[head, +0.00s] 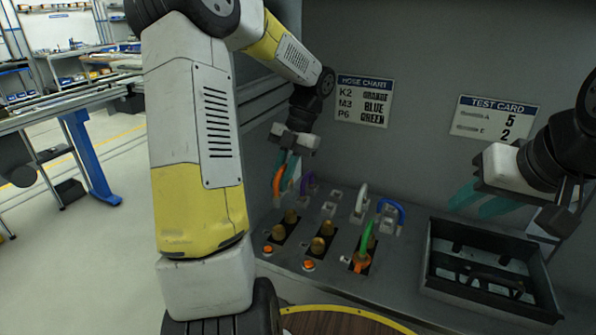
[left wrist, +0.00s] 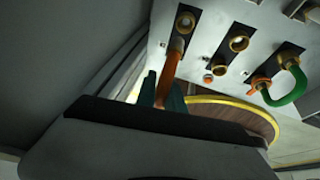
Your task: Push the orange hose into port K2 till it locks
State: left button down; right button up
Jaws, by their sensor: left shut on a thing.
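The orange hose (head: 277,178) is gripped in my left gripper (head: 284,172), and its lower end hangs above the panel near the left port block. In the left wrist view, the hose (left wrist: 169,70) runs from between my teal fingers (left wrist: 166,103) toward a brass fitting (left wrist: 177,45) on that block; whether it touches cannot be told. The left block has two brass fittings, one (head: 279,232) nearer the front and one (head: 291,216) behind. No K2 label is readable on the panel. My right gripper (head: 485,200) is open and empty above the black tray.
A hose chart (head: 363,101) lists K2 orange, M3 blue, P6 green. The middle block has bare brass fittings (head: 317,245). A green hose (head: 367,236) is at the right block. A black tray (head: 430,265) stands at right.

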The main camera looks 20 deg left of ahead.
pick_arm(q)
jog(key=shift+f, duration=4.4)
jog(key=shift+s+f, duration=0.2)
jog(key=shift+f, duration=0.4)
jog(key=c, duration=1.4)
grip_release()
jog(key=shift+d, duration=0.1)
jog(key=shift+o, duration=0.2)
jog(key=shift+r, duration=0.1)
